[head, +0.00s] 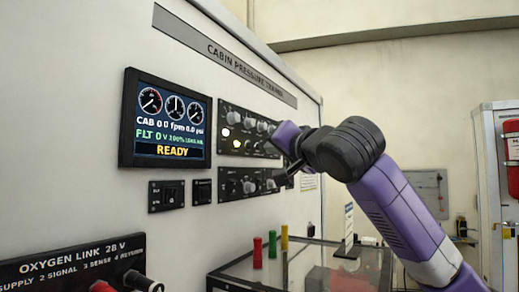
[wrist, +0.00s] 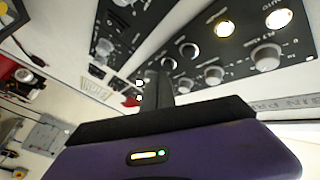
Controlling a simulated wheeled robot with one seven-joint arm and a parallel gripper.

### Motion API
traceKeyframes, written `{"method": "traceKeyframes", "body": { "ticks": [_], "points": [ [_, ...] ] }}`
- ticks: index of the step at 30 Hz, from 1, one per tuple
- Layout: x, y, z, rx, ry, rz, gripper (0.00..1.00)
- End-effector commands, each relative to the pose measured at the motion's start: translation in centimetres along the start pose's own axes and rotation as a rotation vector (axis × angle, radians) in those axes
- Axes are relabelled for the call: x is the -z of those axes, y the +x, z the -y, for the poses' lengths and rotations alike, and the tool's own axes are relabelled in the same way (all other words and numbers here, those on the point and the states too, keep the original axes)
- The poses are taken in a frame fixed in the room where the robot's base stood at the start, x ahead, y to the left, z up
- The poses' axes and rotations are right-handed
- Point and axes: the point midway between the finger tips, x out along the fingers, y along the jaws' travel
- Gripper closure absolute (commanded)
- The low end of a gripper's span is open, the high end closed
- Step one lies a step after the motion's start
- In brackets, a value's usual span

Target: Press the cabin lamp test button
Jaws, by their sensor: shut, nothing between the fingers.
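The upper control panel (head: 249,152) is black, with several knobs, a lit white lamp (head: 225,132) and a lit amber lamp (head: 236,143). The lower control panel (head: 231,198) has more knobs and small controls. I cannot read which control is the cabin lamp test button. My gripper (head: 284,177) is at the right end of these panels and hides part of them. In the wrist view, my gripper (wrist: 154,80) has its dark fingers together and empty, pointing toward the panel area. Knobs and two lit lamps (wrist: 224,27) show beyond it. Contact with the panel cannot be told.
A display (head: 166,118) reads READY. Two small switch plates (head: 166,196) sit below it. The oxygen link panel (head: 75,262) is at lower left. A dark-edged table (head: 225,279) bears red, green and yellow upright pieces. A red extinguisher (head: 513,155) is at far right.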

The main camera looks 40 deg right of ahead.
Motion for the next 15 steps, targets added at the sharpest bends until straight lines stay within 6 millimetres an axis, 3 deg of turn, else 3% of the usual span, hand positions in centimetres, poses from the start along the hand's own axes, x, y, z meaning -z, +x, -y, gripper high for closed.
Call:
{"method": "traceKeyframes", "body": {
  "ticks": [15],
  "points": [
    [0.54,-0.97,-0.56,0.0,0.002,-0.001,1.0]
  ]
}}
